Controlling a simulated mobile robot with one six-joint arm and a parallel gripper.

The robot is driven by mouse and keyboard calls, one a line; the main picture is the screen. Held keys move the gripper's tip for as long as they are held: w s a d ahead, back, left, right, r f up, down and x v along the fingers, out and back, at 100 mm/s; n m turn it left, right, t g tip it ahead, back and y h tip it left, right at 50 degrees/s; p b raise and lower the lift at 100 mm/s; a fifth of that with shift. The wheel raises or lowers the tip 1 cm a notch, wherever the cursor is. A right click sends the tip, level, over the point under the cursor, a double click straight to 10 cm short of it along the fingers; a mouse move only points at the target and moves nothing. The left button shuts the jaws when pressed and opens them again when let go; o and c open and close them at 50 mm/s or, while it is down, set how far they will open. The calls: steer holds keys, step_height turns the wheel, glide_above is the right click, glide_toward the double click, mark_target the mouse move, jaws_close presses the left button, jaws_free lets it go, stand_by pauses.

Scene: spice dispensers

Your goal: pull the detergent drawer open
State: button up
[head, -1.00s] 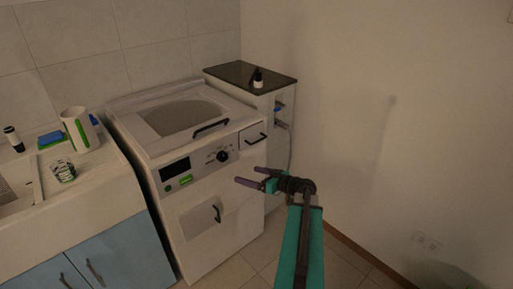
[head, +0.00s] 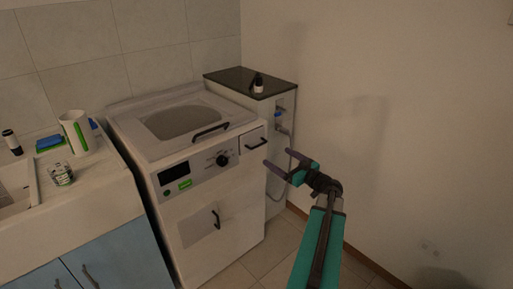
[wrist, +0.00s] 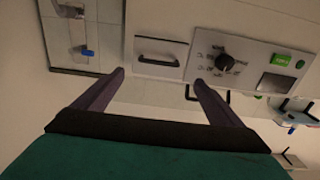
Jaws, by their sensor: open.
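The detergent drawer (head: 250,136) is a small white front with a black handle (head: 257,143) at the upper right of the washing machine's face. It looks shut and flush with the panel. My gripper (head: 277,158) is open and empty, in front of the machine, a little right of and below the drawer in the head view. In the wrist view the drawer (wrist: 147,69) and its handle (wrist: 158,60) lie ahead, between and beyond the fingertips (wrist: 158,78). The fingers appear apart from the handle, with a gap I cannot measure.
The machine's dial (head: 223,160) sits beside the drawer, and a lower door handle (head: 215,219) sticks out below. Floor in front is clear.

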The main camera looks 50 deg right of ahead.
mark_target(259, 145)
steer(key=w, duration=0.4)
steer(key=w+p, duration=0.1)
steer(key=w, duration=0.4)
steer(key=w+d+p, duration=0.1)
steer(key=w, duration=0.3)
steer(key=shift+w, duration=0.15)
